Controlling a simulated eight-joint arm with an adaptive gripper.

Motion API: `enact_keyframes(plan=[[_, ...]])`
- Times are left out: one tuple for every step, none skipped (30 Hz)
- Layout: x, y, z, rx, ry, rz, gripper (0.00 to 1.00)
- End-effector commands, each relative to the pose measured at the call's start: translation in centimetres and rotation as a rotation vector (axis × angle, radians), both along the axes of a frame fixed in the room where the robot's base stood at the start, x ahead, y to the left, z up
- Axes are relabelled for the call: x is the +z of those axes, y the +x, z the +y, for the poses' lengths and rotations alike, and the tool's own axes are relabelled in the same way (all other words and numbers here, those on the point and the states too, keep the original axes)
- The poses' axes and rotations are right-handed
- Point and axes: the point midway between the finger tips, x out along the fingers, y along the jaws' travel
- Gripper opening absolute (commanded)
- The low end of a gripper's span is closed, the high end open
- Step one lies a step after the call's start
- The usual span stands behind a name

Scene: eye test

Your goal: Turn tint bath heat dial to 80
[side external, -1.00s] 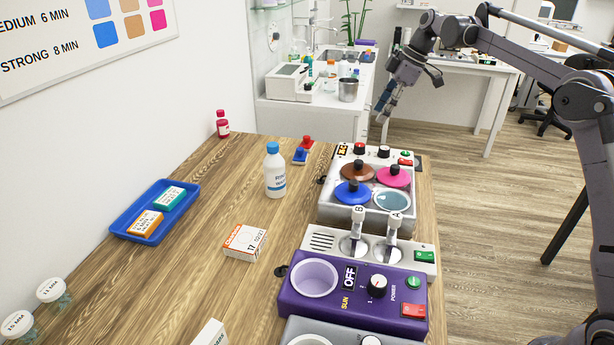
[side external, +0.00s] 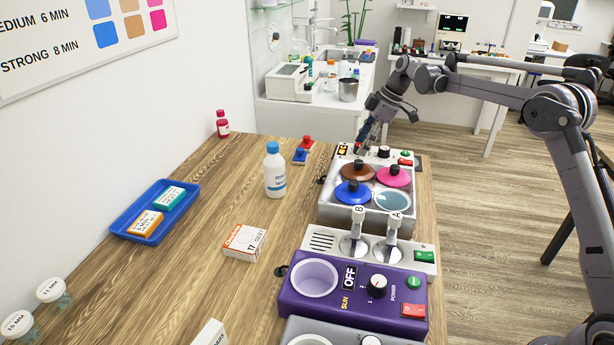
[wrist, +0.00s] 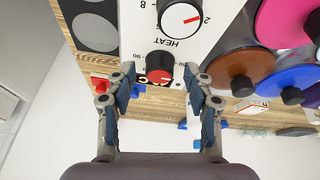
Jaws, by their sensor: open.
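The tint bath (side external: 333,212) is a grey box at the table's far right end, with brown, pink and blue lids and one open well. In the wrist view the heat dial (wrist: 160,68) is a black knob with a red face, beside the printed word HEAT. A number that looks like 90 shows at its left; its exact setting is too small to read. My gripper (wrist: 160,76) is open, its fingertips on either side of this dial with gaps visible. In the side view my gripper (side external: 361,148) is low at the panel's far left and hides the dial.
A second dial (side external: 384,152), white-faced with a red pointer in the wrist view (wrist: 182,18), sits close by. A red switch (side external: 405,162) is farther right. The brown lid (side external: 352,175) is near. Red (side external: 307,142) and blue (side external: 300,156) pieces lie left of the bath.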

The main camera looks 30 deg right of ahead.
Motion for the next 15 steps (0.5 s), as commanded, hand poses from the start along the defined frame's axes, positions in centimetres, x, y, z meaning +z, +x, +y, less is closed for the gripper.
enact_keyframes(plan=[[-0.19,0.05,0.08,0.000,0.000,0.000,0.53],[-0.26,0.06,0.10,0.000,0.000,0.000,0.53],[-0.30,0.08,0.11,0.000,0.000,0.000,0.53],[-0.32,0.08,0.12,0.000,0.000,0.000,0.53],[-0.33,0.08,0.12,0.000,0.000,0.000,0.53],[-0.33,0.09,0.12,0.000,0.000,0.000,0.53],[-0.32,0.08,0.11,0.000,0.000,0.000,0.53],[-0.32,0.09,0.11,0.000,0.000,0.000,0.53],[-0.32,0.09,0.11,0.000,0.000,0.000,0.53],[-0.31,0.07,0.11,0.000,0.000,0.000,0.50],[-0.31,0.07,0.11,0.000,0.000,0.000,0.41],[-0.30,0.08,0.10,0.000,0.000,0.000,0.29],[-0.30,0.08,0.10,0.000,0.000,0.000,0.21],[-0.30,0.08,0.10,0.000,0.000,0.000,0.12],[-0.31,0.07,0.10,0.000,0.000,0.000,0.01]])
